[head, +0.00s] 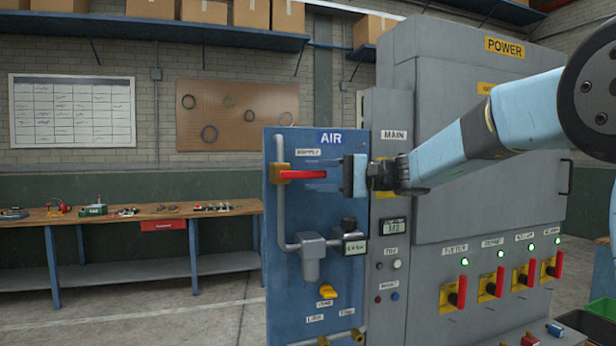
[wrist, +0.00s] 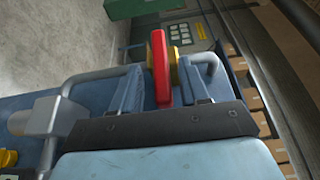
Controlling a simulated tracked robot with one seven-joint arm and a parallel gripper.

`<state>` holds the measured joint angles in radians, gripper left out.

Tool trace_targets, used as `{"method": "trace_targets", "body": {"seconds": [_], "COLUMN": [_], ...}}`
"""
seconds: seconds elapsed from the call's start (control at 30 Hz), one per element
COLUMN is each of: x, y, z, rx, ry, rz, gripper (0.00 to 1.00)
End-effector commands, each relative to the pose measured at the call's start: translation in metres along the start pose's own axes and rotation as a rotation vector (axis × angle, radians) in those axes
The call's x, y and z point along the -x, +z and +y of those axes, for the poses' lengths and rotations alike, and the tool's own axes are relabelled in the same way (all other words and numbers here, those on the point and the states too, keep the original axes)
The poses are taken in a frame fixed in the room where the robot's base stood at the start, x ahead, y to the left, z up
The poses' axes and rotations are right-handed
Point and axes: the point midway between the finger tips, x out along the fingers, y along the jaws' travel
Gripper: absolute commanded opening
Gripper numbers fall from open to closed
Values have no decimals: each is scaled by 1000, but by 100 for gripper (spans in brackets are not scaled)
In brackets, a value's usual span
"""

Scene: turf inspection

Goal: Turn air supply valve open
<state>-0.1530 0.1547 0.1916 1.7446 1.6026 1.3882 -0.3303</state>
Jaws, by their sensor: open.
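The air supply valve has a red lever handle (head: 302,175) on a brass body (head: 278,173), below the SUPPLY label on the blue AIR panel (head: 300,230). The lever lies horizontal, pointing right across the pipe. My gripper (head: 330,173) reaches in from the right at the lever's height. In the wrist view, my gripper (wrist: 158,66) is open, with one blue finger on each side of the red handle (wrist: 161,78). The right finger looks closer to the handle than the left; I cannot tell whether it touches. The fingers blend with the blue panel in the head view.
A grey pipe (head: 281,215) leads down to a filter (head: 311,258) and a gauge (head: 354,243). A yellow knob (head: 327,291) sits lower on the panel. The grey power cabinet (head: 480,150) with several red switches stands right. A workbench (head: 150,215) is behind left.

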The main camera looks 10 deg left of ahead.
Motion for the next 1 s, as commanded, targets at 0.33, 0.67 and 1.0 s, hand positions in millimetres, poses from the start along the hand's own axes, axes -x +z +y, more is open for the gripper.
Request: {"method": "trace_targets", "body": {"seconds": [0.33, 0.67, 1.0], "x": [-24, -24, -24], "y": [0, 0, 0], "z": [0, 0, 0], "rx": [1, 1, 0], "ry": [0, 0, 0], "rz": [3, 2, 2], "gripper": [45, 37, 4]}}
